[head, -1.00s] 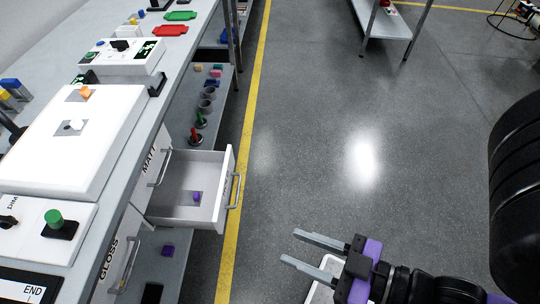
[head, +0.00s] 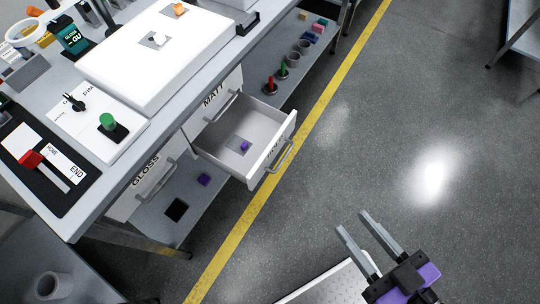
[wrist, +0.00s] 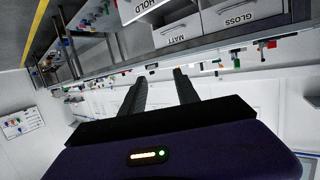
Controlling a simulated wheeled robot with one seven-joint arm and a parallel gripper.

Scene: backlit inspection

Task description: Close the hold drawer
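The hold drawer (head: 266,168) is pulled out from the bench, with a grey bar handle (head: 284,156) on its white front. A small purple block (head: 243,146) sits on a grey patch inside it. The drawer's front label is hard to read in the head view; in the wrist view the hold drawer (wrist: 150,6) shows its HOLD lettering upside down at the top. My gripper (head: 354,222) is open and empty, over the floor to the lower right of the drawer and apart from it. Its fingers (wrist: 160,76) also show in the wrist view.
The MATT drawer (head: 222,112) and GLOSS drawer (head: 155,188) look shut beside it. A lower shelf (head: 205,205) holds a purple block (head: 204,180). Open grey floor (head: 350,150) and a yellow line (head: 235,245) lie right of the bench. Another shelf stands upper right.

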